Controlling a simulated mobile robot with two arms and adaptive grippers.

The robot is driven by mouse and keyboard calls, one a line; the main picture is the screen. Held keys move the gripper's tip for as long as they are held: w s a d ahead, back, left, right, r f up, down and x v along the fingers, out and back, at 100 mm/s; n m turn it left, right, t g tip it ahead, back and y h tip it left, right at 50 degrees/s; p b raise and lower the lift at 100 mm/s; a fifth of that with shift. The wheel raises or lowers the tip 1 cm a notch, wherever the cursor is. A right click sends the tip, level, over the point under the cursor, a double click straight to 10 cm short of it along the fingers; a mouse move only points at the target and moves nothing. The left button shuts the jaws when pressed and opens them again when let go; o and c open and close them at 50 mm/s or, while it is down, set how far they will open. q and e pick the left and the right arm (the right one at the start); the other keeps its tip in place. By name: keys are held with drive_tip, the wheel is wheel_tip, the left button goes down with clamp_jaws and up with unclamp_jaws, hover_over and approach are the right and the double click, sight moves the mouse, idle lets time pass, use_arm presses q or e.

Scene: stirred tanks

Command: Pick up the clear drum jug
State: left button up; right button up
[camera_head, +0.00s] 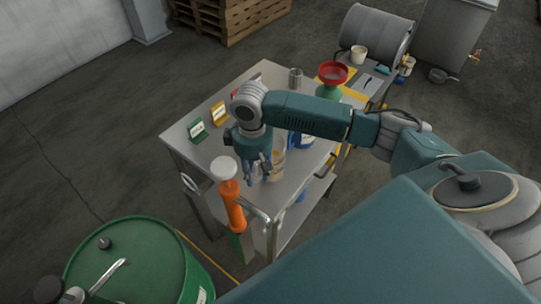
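My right arm reaches in from the right over the steel table (180,140). Its gripper (257,175) points down at the table's near end, with two dark fingers apart. A clear, amber-tinted jug (278,164) stands on the table just behind and to the right of the fingers. The gripper and wrist cover part of it. I cannot tell whether a finger touches it. My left gripper is not in view.
A blue container (304,141) is partly hidden behind my arm. A red funnel (333,73) sits on a green container. A green drum (140,262) stands at lower left.

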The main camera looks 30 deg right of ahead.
sight(255, 179)
drive_tip(key=shift+a+f, duration=0.15)
drive_tip(key=shift+f, duration=0.8)
drive_tip(key=shift+a+f, duration=0.1)
drive_tip(key=shift+f, duration=0.8)
clamp_jaws()
drive_tip(key=shift+r, duration=0.15)
